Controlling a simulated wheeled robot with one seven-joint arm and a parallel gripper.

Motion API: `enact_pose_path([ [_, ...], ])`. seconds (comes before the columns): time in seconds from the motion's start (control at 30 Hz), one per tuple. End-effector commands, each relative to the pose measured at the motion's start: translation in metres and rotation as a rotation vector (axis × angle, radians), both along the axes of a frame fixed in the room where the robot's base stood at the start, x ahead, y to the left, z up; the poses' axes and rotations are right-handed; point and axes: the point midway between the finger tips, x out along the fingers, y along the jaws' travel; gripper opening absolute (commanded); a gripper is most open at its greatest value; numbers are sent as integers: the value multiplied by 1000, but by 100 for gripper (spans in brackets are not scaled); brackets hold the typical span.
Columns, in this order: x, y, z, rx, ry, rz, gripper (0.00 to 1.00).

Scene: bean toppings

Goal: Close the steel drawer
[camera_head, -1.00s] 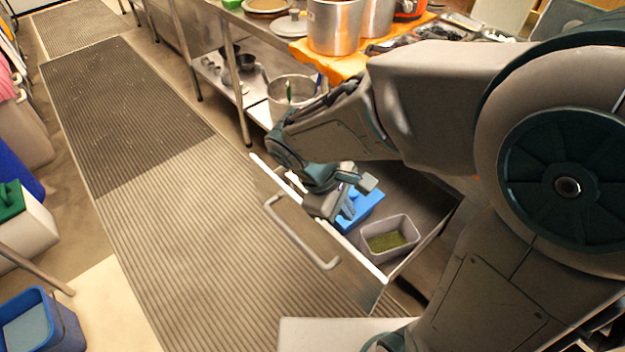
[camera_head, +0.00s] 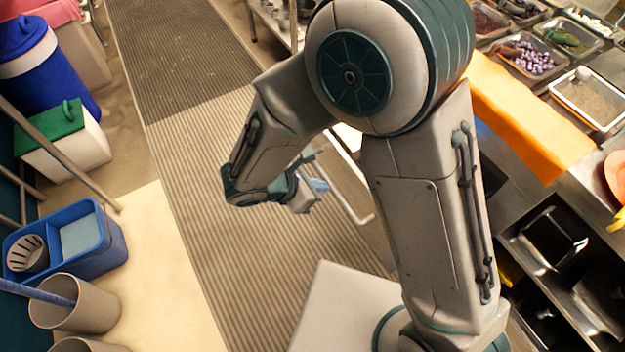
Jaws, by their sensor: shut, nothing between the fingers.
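The steel drawer shows only in part behind my arm. Its bar handle (camera_head: 347,205) and a strip of its pale top edge (camera_head: 348,136) are in view. The drawer's inside and most of its front are hidden, so I cannot tell how far out it stands. My gripper (camera_head: 316,187) is shut and empty. It appears on the floor-mat side of the handle, close to it in the picture. I cannot tell whether it touches the handle.
The ribbed floor mat (camera_head: 230,255) is open to the left. Blue bins (camera_head: 78,240), a green-lidded box (camera_head: 65,145) and grey buckets (camera_head: 85,303) line the left side. A counter with food trays (camera_head: 590,100) and an orange cloth (camera_head: 525,115) is at right.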

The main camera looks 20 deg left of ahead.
Motion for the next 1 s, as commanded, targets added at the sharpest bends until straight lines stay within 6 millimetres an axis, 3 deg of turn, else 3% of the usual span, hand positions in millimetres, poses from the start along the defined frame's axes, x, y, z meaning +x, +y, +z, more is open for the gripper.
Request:
enact_pose_path([
  [0.23, 30, -27, -40, -3, 2, -8, 0],
  [0.5, 57, -49, -36, -1, -1, -10, 0],
  [0.87, 60, -52, -37, 1, 0, -9, 0],
  [0.9, 61, -37, -37, 4, -1, -6, 0],
  [1.0, 61, -48, -37, 1, 0, -8, 0],
])
